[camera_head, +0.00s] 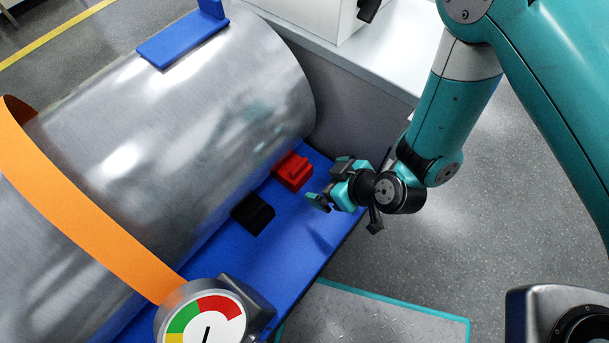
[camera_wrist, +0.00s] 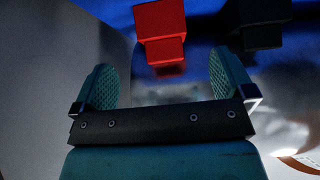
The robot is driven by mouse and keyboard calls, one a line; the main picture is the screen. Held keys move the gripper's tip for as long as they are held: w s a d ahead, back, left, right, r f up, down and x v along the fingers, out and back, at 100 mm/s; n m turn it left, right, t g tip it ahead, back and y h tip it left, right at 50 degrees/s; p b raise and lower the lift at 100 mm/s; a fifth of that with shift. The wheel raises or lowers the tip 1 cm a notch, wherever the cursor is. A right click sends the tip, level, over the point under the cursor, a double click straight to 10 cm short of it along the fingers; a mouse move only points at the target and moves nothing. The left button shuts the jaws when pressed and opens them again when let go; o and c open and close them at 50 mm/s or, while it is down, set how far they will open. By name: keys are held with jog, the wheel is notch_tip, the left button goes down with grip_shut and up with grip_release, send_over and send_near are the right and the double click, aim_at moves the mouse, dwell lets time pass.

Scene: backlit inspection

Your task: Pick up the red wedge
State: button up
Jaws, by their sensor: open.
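The red wedge (camera_head: 293,171) is a small red stepped block on the blue surface (camera_head: 299,237), close to the base of the large metal cylinder. My gripper (camera_head: 325,187) is just to its right in the head view, with its fingers pointing towards it. In the wrist view the red wedge (camera_wrist: 162,30) is at the top centre, beyond my gripper's fingertips (camera_wrist: 163,76). The two teal fingers are apart with nothing between them. No contact with the wedge shows.
A black block (camera_head: 253,214) lies left of and nearer than the red one; it also shows in the wrist view (camera_wrist: 258,24). The metal cylinder (camera_head: 180,120) with an orange strap (camera_head: 85,215) fills the left. A dial gauge (camera_head: 207,318) stands at the front.

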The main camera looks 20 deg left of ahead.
aim_at(304, 178)
jog(key=b+x, duration=0.1)
jog(key=x, duration=0.9)
jog(key=shift+f+b, duration=0.1)
jog(key=shift+b, duration=0.3)
jog(key=c, duration=1.1)
jog(key=shift+d, duration=0.1)
